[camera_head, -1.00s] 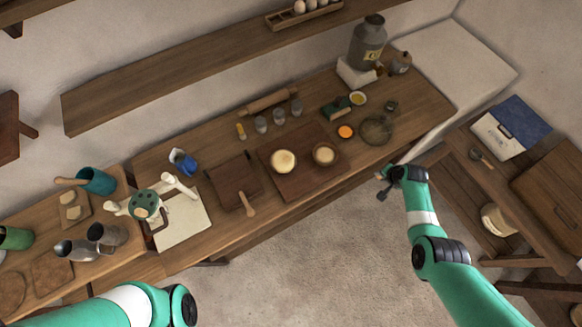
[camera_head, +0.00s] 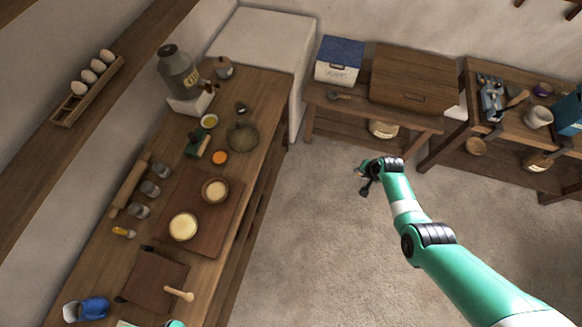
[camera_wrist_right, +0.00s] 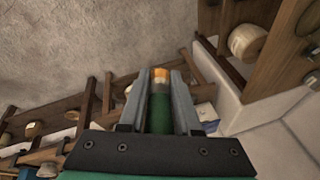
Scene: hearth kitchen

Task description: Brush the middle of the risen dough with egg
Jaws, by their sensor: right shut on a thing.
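My right gripper (camera_head: 364,178) hangs over the bare floor, right of the long table and apart from it. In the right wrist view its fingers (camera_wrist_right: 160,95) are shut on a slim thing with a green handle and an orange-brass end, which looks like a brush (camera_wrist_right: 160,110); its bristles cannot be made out. A pale round dough (camera_head: 184,226) sits on a dark board (camera_head: 206,246). A second pale dough (camera_head: 215,190) lies in a brown round dish just behind it. A small bowl of yellow liquid (camera_head: 209,121) stands farther back. My left gripper is out of view.
An orange bowl (camera_head: 220,157), a green object (camera_head: 196,145) and a dark round mat (camera_head: 242,137) lie near the doughs. Shelving tables (camera_head: 375,112) stand beyond open floor (camera_head: 300,220).

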